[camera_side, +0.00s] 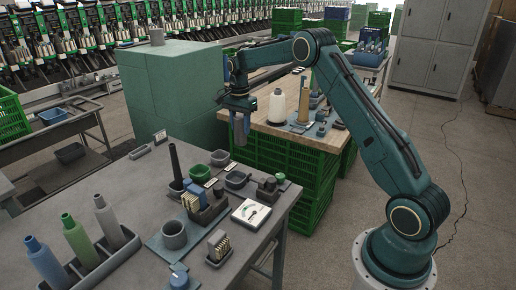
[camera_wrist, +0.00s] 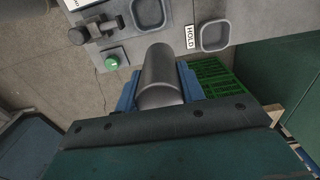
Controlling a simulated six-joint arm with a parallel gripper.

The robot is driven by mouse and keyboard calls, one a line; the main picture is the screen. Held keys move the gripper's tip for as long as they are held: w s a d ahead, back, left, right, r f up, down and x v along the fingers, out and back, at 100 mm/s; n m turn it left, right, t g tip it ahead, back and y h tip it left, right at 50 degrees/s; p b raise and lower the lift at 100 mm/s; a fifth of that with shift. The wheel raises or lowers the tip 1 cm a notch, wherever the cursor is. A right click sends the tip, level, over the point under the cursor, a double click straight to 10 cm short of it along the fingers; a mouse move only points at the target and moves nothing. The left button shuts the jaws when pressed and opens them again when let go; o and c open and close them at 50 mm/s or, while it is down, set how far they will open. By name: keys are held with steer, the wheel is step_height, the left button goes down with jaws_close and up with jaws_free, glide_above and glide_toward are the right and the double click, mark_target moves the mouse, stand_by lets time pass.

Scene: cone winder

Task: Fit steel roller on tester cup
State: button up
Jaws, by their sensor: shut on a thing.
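My gripper (camera_side: 240,120) is above the gap between the grey table and the wooden-topped bench, its blue fingers pointing down. It is shut on the steel roller (camera_side: 240,135), a plain grey cylinder that sticks out below the fingers. In the wrist view the roller (camera_wrist: 157,72) sits between the two blue fingers (camera_wrist: 160,88), with its far end clear of them. An open dark grey cup (camera_side: 174,236) stands on a blue-grey plate on the table, to the left of and nearer than the roller. Other cups stand behind it; I cannot tell surely which is the tester cup.
Green crates (camera_side: 285,165) stand under the wooden bench. A HOLD label (camera_wrist: 190,37) shows beside a shallow tray (camera_wrist: 214,36).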

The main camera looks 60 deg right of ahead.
steer(key=s+a+f, duration=0.1)
steer(key=a+f, duration=0.4)
steer(key=shift+a+f, duration=0.2)
steer(key=shift+f, duration=0.15)
steer(key=shift+s, duration=0.1)
steer(key=shift+f, duration=1.8)
steer(key=shift+f, duration=2)
stand_by(1.5)
steer(key=o, duration=1.7)
steer(key=shift+o, duration=0.2)
steer(key=shift+s+r, duration=0.1)
